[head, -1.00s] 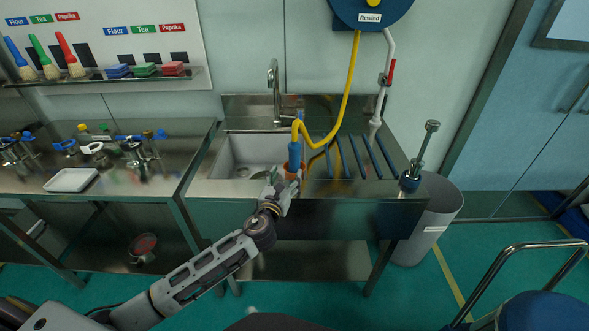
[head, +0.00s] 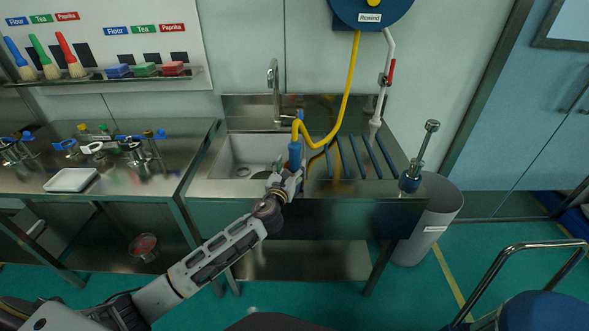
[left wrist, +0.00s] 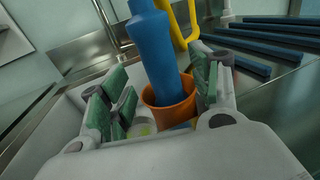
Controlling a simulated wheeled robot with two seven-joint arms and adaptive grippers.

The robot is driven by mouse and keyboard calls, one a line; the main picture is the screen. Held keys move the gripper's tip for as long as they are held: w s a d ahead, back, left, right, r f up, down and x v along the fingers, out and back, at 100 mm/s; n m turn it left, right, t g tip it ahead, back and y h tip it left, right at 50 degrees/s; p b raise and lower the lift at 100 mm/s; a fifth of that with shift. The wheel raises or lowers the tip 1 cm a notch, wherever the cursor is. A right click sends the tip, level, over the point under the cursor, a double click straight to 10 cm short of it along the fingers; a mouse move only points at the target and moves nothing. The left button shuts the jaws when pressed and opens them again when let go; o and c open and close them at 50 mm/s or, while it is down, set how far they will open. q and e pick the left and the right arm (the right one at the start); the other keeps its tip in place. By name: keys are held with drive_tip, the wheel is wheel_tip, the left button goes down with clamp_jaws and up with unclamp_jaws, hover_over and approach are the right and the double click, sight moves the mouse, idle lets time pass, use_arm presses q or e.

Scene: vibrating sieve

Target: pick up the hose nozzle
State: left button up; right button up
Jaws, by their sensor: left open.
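The hose nozzle (head: 295,153) is blue and stands upright at the sink's right edge, with the yellow hose (head: 345,95) running up from it. In the left wrist view the blue nozzle (left wrist: 153,45) sits in an orange holder (left wrist: 172,103). My left gripper (head: 283,181) is in front of the nozzle at the counter's front edge. In the left wrist view the open gripper (left wrist: 160,100) has green-padded fingers on either side of the nozzle and holder, with a gap at the left. The orange holder is mostly hidden in the head view. My right gripper is not in view.
The sink basin (head: 245,155) is left of the nozzle, with a tall faucet (head: 274,85) behind. Blue drain bars (head: 360,158) lie to the right. A metal tool with a blue base (head: 411,180) stands at the right corner. The hose reel (head: 368,10) hangs above.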

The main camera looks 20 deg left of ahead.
sight(293, 160)
use_arm(q)
drive_tip(key=shift+w+r, duration=0.2)
drive_tip(key=shift+w, duration=0.55)
drive_tip(key=shift+w+r, duration=0.2)
drive_tip(key=shift+w, duration=1.65)
drive_tip(key=c, duration=1.1)
drive_tip(key=shift+r, duration=0.15)
